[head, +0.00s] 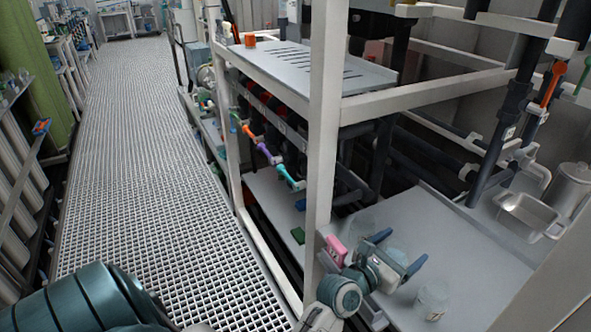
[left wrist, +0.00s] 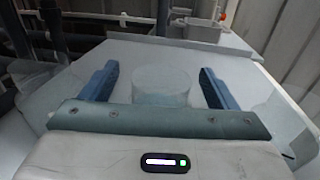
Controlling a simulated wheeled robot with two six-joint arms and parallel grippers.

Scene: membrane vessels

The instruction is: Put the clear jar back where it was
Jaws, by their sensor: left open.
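My left gripper (head: 401,250) is open over the grey shelf at the lower right, its two blue fingers spread apart. A clear jar (head: 398,256) stands between the fingers. In the left wrist view the jar (left wrist: 161,88) is a pale, see-through cylinder in the gap of the gripper (left wrist: 159,76), with space on both sides. A second clear vessel (head: 432,299) stands nearer on the shelf, and another faint one (head: 362,222) stands behind the gripper. My right gripper is not in view.
A pink block (head: 335,249) is by the white post, left of my gripper. A metal tray (head: 524,213) and a metal jug (head: 572,188) stand at the shelf's right. Dark pipes run behind. The shelf's middle (head: 465,240) is bare.

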